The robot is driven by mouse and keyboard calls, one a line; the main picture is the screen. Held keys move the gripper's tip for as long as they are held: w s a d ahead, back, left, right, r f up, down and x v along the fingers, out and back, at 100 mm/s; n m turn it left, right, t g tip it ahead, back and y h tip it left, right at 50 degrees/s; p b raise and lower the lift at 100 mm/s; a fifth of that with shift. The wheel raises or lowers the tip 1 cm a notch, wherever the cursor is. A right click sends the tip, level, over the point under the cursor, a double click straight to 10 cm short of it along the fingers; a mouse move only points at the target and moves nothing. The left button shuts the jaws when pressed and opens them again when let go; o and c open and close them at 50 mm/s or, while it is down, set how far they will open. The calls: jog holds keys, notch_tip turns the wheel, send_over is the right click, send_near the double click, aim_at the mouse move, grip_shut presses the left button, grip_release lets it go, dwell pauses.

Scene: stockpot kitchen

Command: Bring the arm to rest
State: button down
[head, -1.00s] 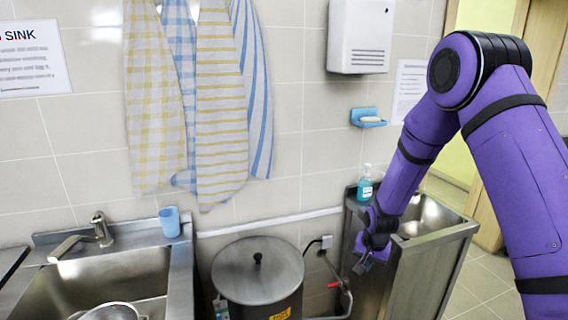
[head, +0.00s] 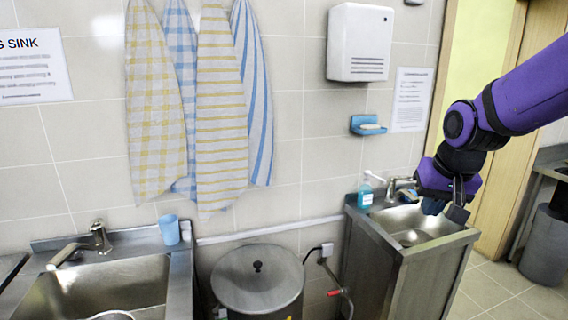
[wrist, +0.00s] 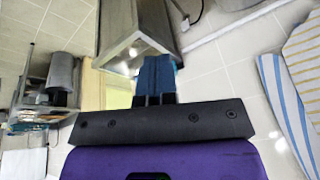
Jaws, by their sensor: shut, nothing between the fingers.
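My purple arm reaches in from the right edge of the head view. My gripper (head: 445,208) is over the right side of the small hand basin (head: 422,240), pointing down, with its fingers closed and empty. In the wrist view my gripper (wrist: 156,75) shows its two blue fingertips side by side with no gap that I can see. The basin's steel side also shows beyond the fingers in the wrist view (wrist: 118,28). I cannot tell exactly how far the fingers are from the basin.
A lidded steel stockpot (head: 258,283) stands between the large sink (head: 110,285) and the basin. A soap bottle (head: 365,192) and a tap (head: 400,187) are at the basin's back. Towels (head: 220,110) hang on the wall. A grey bin (head: 545,248) stands at the far right.

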jog(key=s+d+r+n, duration=0.1)
jog(key=s+r, duration=0.2)
jog(key=s, duration=0.6)
jog(key=s+d+r+n+t, duration=0.1)
jog(key=s+r, duration=0.2)
jog(key=s, duration=0.6)
jog(key=shift+s+r, duration=0.4)
